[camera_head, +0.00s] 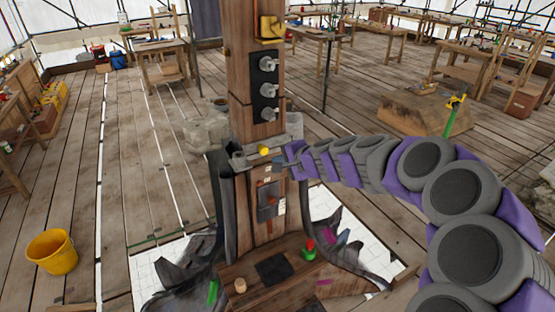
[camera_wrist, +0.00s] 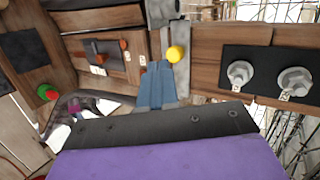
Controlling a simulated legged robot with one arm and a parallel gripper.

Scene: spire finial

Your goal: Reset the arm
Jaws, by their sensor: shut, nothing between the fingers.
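My arm reaches in from the right in the head view, and my gripper (camera_head: 281,162) is at the front right of the wooden post (camera_head: 255,105). In the wrist view my gripper (camera_wrist: 157,78) shows as narrow blue-grey fingers, closed together with nothing between them. Its tip is close to a yellow knob (camera_wrist: 175,54) on a grey bracket; the knob also shows in the head view (camera_head: 264,151). I cannot tell whether the tip touches the bracket.
A black plate (camera_head: 264,88) with three grey bolts is on the post above the bracket. Below are a wooden base with a red-and-green knob (camera_head: 309,249) and a wooden peg (camera_head: 240,285). A yellow bucket (camera_head: 52,251) stands left. Open plank floor lies to the left.

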